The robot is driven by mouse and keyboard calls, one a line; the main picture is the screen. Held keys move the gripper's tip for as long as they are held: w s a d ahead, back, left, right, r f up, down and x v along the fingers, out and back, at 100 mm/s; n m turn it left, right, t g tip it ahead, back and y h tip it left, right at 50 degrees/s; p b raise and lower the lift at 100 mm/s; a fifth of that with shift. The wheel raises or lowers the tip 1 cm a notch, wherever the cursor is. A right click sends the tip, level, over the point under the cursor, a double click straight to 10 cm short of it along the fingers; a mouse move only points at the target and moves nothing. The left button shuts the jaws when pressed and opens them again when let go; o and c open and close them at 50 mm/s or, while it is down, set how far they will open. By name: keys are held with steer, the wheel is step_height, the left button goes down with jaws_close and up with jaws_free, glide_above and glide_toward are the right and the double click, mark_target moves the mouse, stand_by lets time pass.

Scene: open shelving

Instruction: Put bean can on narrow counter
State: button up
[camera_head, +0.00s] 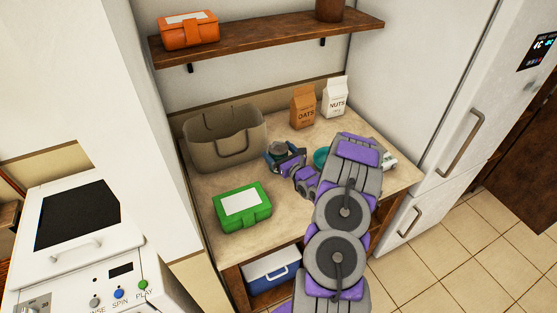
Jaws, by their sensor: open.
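My gripper (284,160) is open over the middle of a beige-topped counter (220,242) with a wooden frame, between a white wall and a fridge. A small grey-topped round object (278,147), which may be the bean can, shows right at the gripper. I cannot tell whether it sits between the fingers or just behind them. No label on it can be read. My arm reaches in from the lower right and hides part of the counter. I cannot tell whether this counter is the narrow one.
On the counter are a beige basket (190,150), a green box (241,207), an oats bag (303,107), a nuts bag (335,97) and a partly hidden teal item (320,157). A shelf (265,38) hangs above. A blue-and-white cooler (272,276) sits below.

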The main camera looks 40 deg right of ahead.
steer(key=shift+w+d, duration=0.1)
steer(key=shift+w, duration=0.95)
steer(key=c, duration=1.4)
steer(key=shift+r, duration=0.1)
